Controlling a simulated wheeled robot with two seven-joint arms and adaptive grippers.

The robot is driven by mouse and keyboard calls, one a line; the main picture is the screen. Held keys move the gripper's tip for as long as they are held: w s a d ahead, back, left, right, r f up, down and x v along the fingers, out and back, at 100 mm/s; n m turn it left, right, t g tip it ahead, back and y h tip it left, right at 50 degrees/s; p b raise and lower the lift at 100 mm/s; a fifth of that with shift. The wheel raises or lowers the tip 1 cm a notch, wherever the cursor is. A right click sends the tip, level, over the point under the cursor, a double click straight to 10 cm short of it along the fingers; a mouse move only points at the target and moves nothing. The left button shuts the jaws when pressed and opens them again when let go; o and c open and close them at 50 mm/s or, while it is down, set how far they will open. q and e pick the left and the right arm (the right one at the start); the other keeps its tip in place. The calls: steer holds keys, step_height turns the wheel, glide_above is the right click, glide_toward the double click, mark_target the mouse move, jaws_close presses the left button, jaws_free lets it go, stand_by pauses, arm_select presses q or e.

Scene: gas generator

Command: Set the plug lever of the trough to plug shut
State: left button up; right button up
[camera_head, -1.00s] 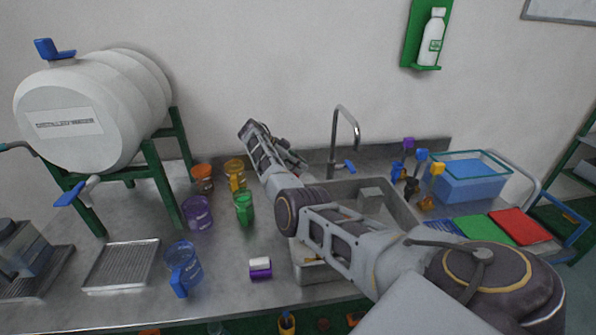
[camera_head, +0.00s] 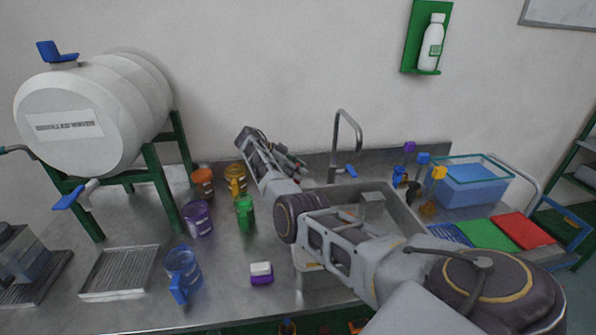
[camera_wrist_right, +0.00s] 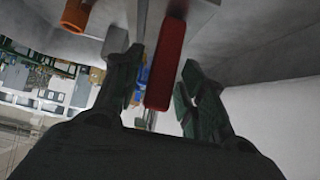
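The trough is the steel sink basin (camera_head: 402,207) set in the counter, right of centre in the head view; my right arm crosses in front of its left part. My right gripper (camera_head: 300,168) is over the back of the counter, left of the tap. In the right wrist view, its fingers (camera_wrist_right: 163,75) stand apart. A red bar (camera_wrist_right: 168,60), which looks like the plug lever, lies between the fingers, with a gap to the right finger. My left gripper is out of view.
The tap (camera_head: 357,130) rises behind the basin. Coloured cups, including a green one (camera_head: 245,213), stand left of my arm. A white barrel (camera_head: 75,120) rests on a green stand at left. A blue tub (camera_head: 468,185) stands right. In the wrist view, an orange piece (camera_wrist_right: 76,15) is beside the left finger.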

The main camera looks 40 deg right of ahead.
steer(key=shift+s, duration=0.1)
steer(key=shift+w+a+r, duration=0.3)
steer(key=shift+a+r, duration=0.05)
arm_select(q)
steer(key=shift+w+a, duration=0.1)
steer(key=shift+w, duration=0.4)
arm_select(e)
steer(key=v, duration=0.6)
steer(key=shift+a+r, duration=0.1)
stand_by(0.4)
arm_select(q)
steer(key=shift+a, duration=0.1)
